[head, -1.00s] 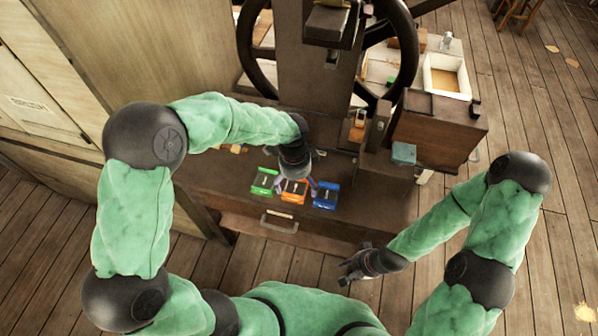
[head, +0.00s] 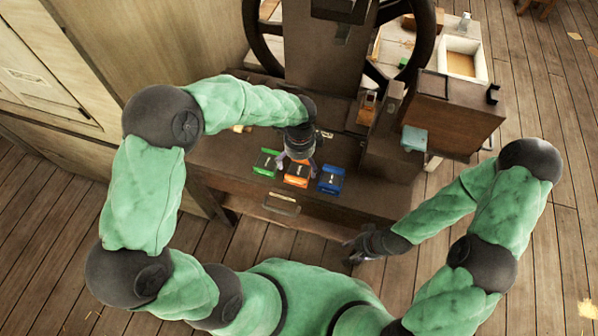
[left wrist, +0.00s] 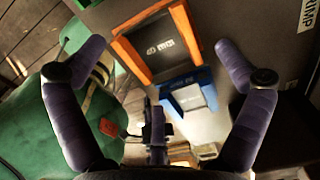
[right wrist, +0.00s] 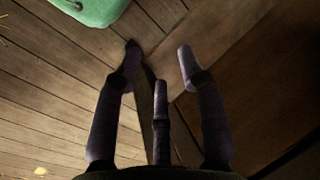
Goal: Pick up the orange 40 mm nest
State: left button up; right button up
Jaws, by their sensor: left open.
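The orange nest (head: 297,180) lies on the dark bench between a green nest (head: 266,162) and a blue nest (head: 331,181). My left gripper (head: 298,163) is open above the bench, at the far side of the orange nest in the head view. Contact with the fingers is not visible. My right gripper (head: 357,246) is open and empty in front of the bench.
The press column (head: 325,60) and its handwheel (head: 425,40) stand behind the nests. A teal block (head: 414,138) sits to the right. A drawer handle (head: 281,204) is on the bench front. A white tray (head: 478,46) stands at the back right.

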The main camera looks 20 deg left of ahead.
aim_at(299, 170)
pick_arm(q)
notch_tip(299, 170, down, 3)
jog(key=shift+a+f+b, duration=0.1)
jog(key=shift+b, duration=0.4)
jog(key=c, duration=1.3)
jog(key=o, duration=1.3)
